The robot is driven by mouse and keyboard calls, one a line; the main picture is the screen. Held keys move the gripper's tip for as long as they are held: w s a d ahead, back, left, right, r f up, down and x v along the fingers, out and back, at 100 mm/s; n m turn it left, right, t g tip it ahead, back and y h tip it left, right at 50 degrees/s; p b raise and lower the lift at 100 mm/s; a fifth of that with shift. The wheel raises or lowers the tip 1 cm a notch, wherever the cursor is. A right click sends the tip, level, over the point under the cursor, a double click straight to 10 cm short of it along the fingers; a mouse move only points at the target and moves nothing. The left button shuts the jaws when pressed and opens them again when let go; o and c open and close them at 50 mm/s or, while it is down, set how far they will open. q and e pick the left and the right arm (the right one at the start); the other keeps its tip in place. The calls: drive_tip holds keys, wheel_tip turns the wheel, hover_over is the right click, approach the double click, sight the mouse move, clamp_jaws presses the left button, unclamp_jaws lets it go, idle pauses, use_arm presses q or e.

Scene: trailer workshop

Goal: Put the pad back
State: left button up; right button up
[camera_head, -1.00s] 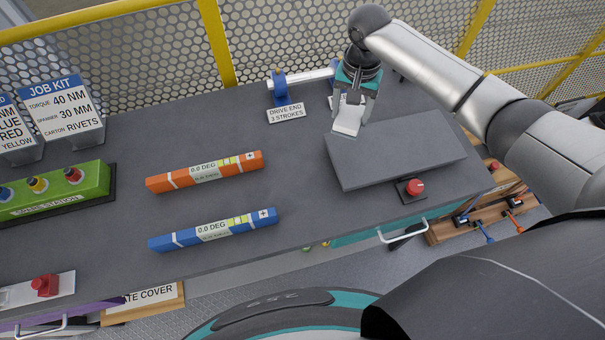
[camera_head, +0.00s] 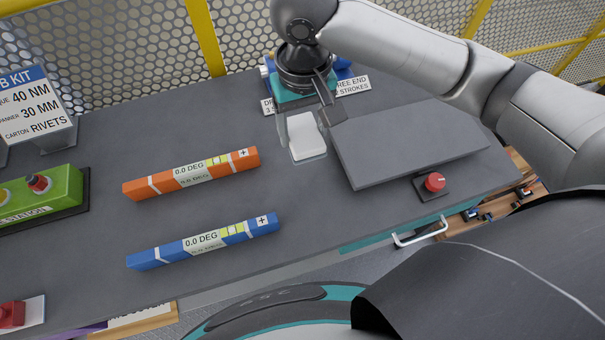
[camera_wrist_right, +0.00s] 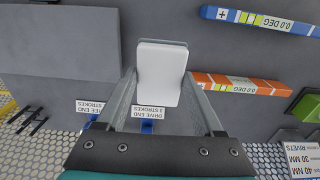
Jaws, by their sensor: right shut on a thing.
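The white pad (camera_head: 306,133) is a small rounded block with a greyish edge beneath it. My right gripper (camera_head: 307,122) is shut on it, one finger along each side; the wrist view shows the pad (camera_wrist_right: 160,70) between the two fingers. The pad is over the dark bench top, left of the grey slab (camera_head: 410,145) and right of the orange level (camera_head: 190,174). I cannot tell how high it is above the bench. My left gripper is not in view.
A blue level (camera_head: 205,241) lies nearer on the bench. Behind my gripper is a pump-like fixture with a "FREE END" sign (camera_head: 352,86). Bench between the blue level and slab is clear.

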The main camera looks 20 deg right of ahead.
sight(303, 143)
wheel_tip(303, 143, down, 16)
drive_tip(key=b, duration=0.2)
drive_tip(key=shift+f+b, duration=0.15)
drive_tip(key=shift+b, duration=0.2)
drive_tip(key=o, duration=1.3)
drive_tip(key=shift+f, duration=0.1)
wheel_tip(303, 143, up, 12)
drive_tip(key=shift+r+p, duration=0.15)
drive_tip(key=shift+p, duration=0.95)
